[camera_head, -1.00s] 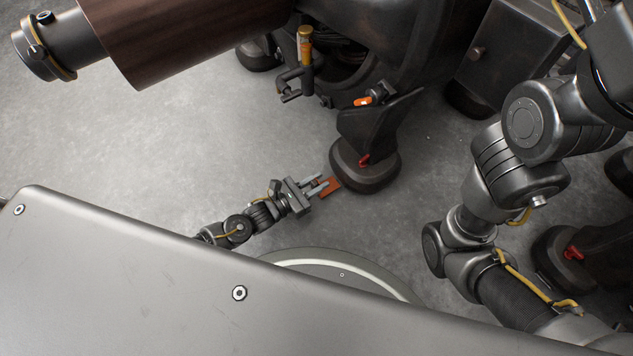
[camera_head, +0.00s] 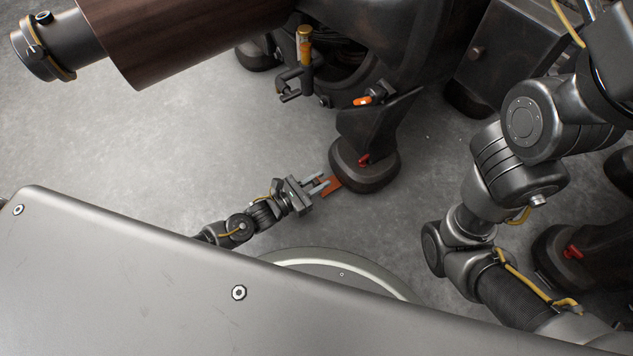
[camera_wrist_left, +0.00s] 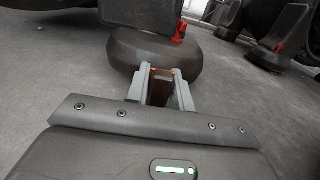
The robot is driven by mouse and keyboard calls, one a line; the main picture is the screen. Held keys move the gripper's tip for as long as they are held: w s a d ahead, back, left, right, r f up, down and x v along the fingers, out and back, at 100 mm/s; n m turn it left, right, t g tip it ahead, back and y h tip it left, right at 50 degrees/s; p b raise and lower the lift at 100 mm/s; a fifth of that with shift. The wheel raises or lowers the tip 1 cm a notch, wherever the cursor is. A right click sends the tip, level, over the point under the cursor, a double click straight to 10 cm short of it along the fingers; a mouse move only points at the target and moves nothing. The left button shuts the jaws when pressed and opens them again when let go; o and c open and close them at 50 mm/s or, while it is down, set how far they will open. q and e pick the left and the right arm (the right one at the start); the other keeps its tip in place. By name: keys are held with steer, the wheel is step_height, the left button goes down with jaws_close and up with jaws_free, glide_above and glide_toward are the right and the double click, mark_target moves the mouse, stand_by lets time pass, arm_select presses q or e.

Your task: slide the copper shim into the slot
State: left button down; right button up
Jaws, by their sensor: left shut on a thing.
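The copper shim (camera_head: 332,186) is a flat reddish-orange plate low by the floor. Its far end meets the near edge of the dark machine foot (camera_head: 366,166); I cannot tell how far it is under. My left gripper (camera_head: 320,184) is shut on the shim's near end. In the left wrist view the two grey fingers of the left gripper (camera_wrist_left: 162,84) point at the foot (camera_wrist_left: 150,48), with a thin orange edge of the shim (camera_wrist_left: 164,70) between them. The slot is not clearly visible. My right arm shows at the right, but its gripper is out of view.
A red fitting (camera_head: 364,160) sits on the foot. Above stand the dark machine body (camera_head: 400,45), an orange-topped post (camera_head: 304,45) and a brown roller (camera_head: 190,30). Another foot with a red fitting (camera_head: 573,253) is at right. The floor at left is open.

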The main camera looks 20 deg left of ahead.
mark_target(341, 170)
arm_select(q)
steer(key=shift+b+x, duration=0.65)
steer(key=shift+x, duration=1.8)
steer(key=c, duration=1.3)
jaws_free()
steer(key=shift+o, duration=0.8)
steer(key=shift+d, duration=0.1)
steer(key=shift+s, duration=0.25)
steer(key=p+v, duration=0.5)
steer(key=v, duration=0.4)
steer(key=shift+s+a+r, duration=0.1)
steer(key=shift+s+a, duration=0.05)
steer(key=shift+a, duration=0.35)
steer(key=shift+s+a, duration=0.3)
